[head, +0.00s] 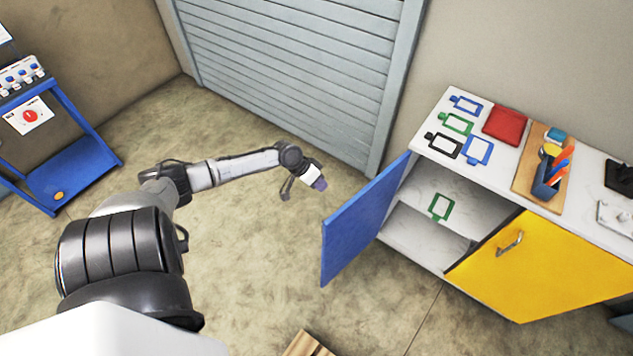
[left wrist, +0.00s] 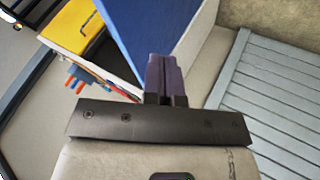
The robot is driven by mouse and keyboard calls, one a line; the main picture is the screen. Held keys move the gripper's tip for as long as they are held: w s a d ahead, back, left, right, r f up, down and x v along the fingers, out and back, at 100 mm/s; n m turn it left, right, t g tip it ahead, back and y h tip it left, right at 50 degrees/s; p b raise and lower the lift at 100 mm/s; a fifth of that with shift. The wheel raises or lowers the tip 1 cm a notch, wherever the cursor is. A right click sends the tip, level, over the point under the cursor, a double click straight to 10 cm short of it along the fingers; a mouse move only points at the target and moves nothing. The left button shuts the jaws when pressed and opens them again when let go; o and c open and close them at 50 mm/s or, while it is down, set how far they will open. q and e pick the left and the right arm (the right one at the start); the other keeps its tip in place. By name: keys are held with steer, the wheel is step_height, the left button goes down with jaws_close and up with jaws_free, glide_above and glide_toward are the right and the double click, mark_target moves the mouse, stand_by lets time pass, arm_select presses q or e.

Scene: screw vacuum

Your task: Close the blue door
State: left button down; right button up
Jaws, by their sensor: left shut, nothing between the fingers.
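The blue door (head: 362,220) stands open on the left end of the white cabinet, swung outward toward the left and front. The cabinet's inside behind it is exposed. My left gripper (head: 320,184) is shut and empty, just left of the blue door's outer face, with a gap visible in the head view. In the left wrist view the shut fingers (left wrist: 166,78) overlap the blue door (left wrist: 165,30) in the picture; I cannot tell from that view whether they touch it. My right gripper is not in view.
The yellow door (head: 540,268) beside the opening is closed. A green frame-shaped item (head: 441,207) lies inside the cabinet. The white top (head: 436,138) holds outlined frames, a red cloth (head: 505,125) and a wooden board (head: 530,178). A blue cart (head: 70,165) stands at left.

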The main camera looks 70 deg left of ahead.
arm_select(q)
steer(key=w+d+f, duration=0.4)
steer(key=d, duration=0.1)
steer(key=shift+d+f+p, duration=0.25)
steer(key=shift+d+p, duration=0.05)
steer(key=shift+d, duration=0.05)
stand_by(0.3)
